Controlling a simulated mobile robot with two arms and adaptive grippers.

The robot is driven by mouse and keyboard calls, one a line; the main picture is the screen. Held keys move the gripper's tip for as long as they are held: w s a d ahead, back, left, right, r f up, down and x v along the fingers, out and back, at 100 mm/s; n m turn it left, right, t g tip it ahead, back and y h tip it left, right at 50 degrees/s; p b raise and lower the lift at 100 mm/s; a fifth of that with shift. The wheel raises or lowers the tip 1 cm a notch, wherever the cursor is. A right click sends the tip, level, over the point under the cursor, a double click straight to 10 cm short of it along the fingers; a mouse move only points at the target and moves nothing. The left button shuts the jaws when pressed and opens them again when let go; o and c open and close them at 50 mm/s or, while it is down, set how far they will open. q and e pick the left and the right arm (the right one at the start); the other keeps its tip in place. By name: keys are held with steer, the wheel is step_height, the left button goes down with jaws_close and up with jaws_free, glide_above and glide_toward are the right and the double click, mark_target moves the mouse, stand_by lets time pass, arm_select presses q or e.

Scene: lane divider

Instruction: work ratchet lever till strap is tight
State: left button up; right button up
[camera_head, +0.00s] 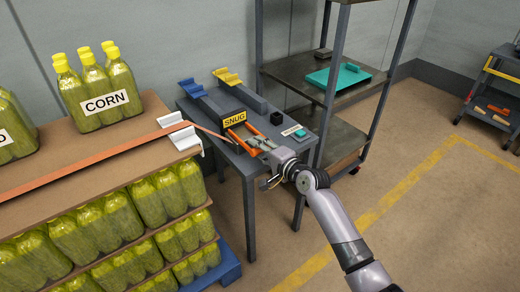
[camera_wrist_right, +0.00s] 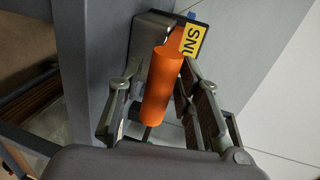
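The ratchet (camera_head: 235,119) sits on a grey bench with a yellow SNUG label on it; part of the label shows in the right wrist view (camera_wrist_right: 191,40). Its orange lever handle (camera_wrist_right: 163,88) points toward my right gripper (camera_wrist_right: 155,105). The fingers stand apart, one on each side of the handle, with a visible gap on the left side. In the head view my right gripper (camera_head: 262,146) is at the orange bars in front of the ratchet. The orange strap (camera_head: 90,160) runs over the load and a white corner guard (camera_head: 184,138) toward the ratchet. My left gripper is not in view.
Pallet layers of yellow-green corn bottles (camera_head: 98,92) stand at the left. Blue and yellow brackets (camera_head: 228,76) are at the bench's back. A metal shelf rack (camera_head: 325,90) stands close behind the bench. Open floor with a yellow line (camera_head: 385,205) lies at the right.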

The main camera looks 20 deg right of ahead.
jaws_close()
stand_by(0.4)
